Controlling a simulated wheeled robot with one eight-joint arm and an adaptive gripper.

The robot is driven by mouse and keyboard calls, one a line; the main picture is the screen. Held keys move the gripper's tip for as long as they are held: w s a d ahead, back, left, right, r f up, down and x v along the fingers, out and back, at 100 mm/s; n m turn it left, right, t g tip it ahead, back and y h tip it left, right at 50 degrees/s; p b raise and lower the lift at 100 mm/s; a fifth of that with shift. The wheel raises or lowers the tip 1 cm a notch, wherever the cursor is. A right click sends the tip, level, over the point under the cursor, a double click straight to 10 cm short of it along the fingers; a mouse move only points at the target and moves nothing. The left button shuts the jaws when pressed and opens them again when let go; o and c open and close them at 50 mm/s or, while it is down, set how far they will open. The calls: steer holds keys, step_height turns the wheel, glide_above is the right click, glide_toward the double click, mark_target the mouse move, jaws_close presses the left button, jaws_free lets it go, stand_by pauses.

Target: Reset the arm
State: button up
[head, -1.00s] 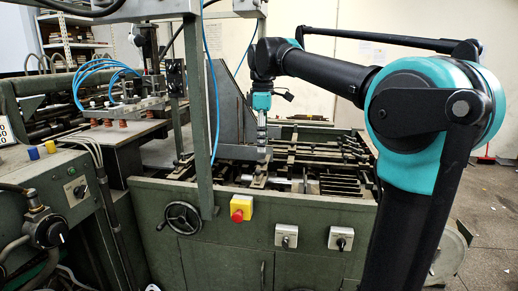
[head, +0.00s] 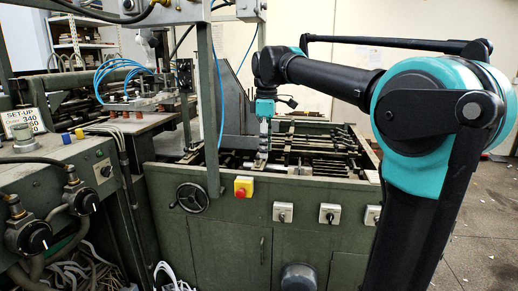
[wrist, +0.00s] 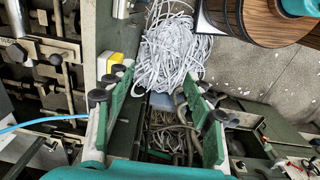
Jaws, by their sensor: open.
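My gripper (head: 264,143) hangs pointing down from my teal and black arm in the head view, over the front part of the green machine's open bed (head: 310,150). It looks small there and is partly lost against the dark machine. In the wrist view its two green fingers (wrist: 157,82) stand wide apart with nothing between them. Through the gap I see loose cables and pipes well below. The arm is bent, with its forearm reaching left from the large teal joint.
The green machine front carries a handwheel (head: 192,197), a red and yellow stop button (head: 243,187) and several switches. An upright post (head: 210,110) and blue hoses stand left of my gripper. A white cable pile (wrist: 175,50) lies on the floor. Open floor lies at right.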

steer(key=s+d+f+m+t, duration=0.1)
steer(key=s+d+f+m, duration=0.4)
steer(key=f, duration=0.6)
steer(key=s+d+f+m+t, duration=0.1)
steer(key=s+d+f+m, duration=0.4)
steer(key=f, duration=0.7)
steer(key=s+d+f+m+t, duration=0.2)
steer(key=s+d+f+m, duration=0.4)
steer(key=s+f, duration=0.3)
step_height(320, 180, down, 3)
steer(key=shift+d+r, duration=0.2)
steer(key=shift+d, duration=0.3)
steer(key=shift+w, duration=0.1)
